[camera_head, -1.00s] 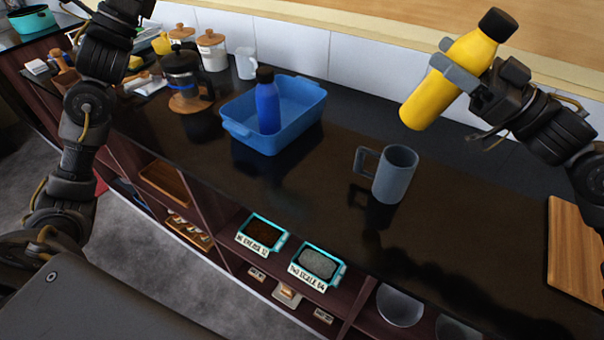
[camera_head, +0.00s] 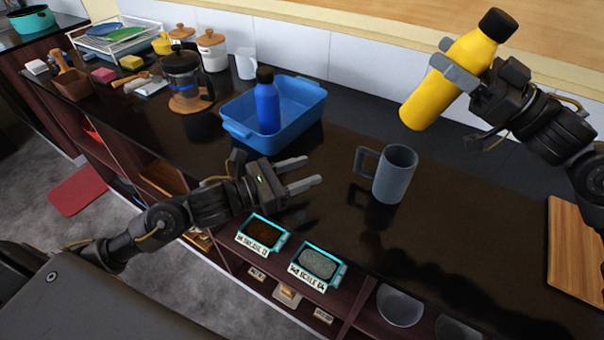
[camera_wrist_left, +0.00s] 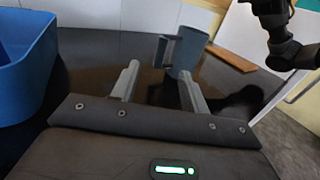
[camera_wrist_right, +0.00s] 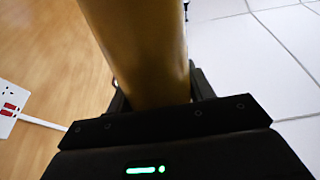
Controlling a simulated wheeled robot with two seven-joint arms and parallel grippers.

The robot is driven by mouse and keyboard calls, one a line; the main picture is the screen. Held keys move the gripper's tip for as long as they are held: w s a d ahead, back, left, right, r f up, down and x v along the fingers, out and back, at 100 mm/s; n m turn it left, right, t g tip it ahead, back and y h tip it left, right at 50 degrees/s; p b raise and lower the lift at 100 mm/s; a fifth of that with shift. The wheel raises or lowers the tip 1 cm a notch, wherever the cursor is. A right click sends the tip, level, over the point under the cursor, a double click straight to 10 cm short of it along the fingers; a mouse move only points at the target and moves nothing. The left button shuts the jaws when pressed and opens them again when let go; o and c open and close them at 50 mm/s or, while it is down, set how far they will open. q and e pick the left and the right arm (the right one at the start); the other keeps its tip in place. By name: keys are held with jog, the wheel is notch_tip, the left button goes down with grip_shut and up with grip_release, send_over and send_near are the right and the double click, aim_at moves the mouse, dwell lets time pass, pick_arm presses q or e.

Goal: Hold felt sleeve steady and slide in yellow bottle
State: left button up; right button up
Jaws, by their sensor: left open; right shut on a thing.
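The grey felt sleeve (camera_head: 396,176), a cup-like cylinder with a side loop, stands upright on the dark counter. It also shows ahead of the fingers in the left wrist view (camera_wrist_left: 187,48). My left gripper (camera_head: 305,172) is open and empty, low over the counter to the left of the sleeve, fingers pointing toward its loop side, apart from it. My right gripper (camera_head: 448,62) is shut on the yellow bottle (camera_head: 428,100), held tilted with its black cap up, above and right of the sleeve. The bottle fills the middle of the right wrist view (camera_wrist_right: 145,50).
A blue tray (camera_head: 237,128) with a blue bottle (camera_head: 267,105) in it stands behind my left gripper. A French press (camera_head: 183,75) is further left. A wooden board (camera_head: 574,250) lies at right. Labelled boxes (camera_head: 262,233) sit on the shelf below the counter edge.

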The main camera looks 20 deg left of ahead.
aim_at(357, 156)
pick_arm(q)
jog(key=shift+s+d+f, duration=0.15)
jog(key=shift+d+f, duration=0.05)
pick_arm(e)
jog(key=shift+r, duration=0.1)
pick_arm(q)
jog(key=x, duration=1.2)
jog(key=shift+f, duration=0.1)
grip_shut()
pick_arm(e)
jog(key=a+f+h, duration=0.2)
jog(key=a+f+g+h, duration=0.1)
jog(key=a+f, duration=0.1)
jog(key=shift+w+h, duration=0.3)
jog(key=shift+w, duration=0.05)
jog(key=shift+a+f, duration=0.1)
jog(key=shift+a, duration=0.05)
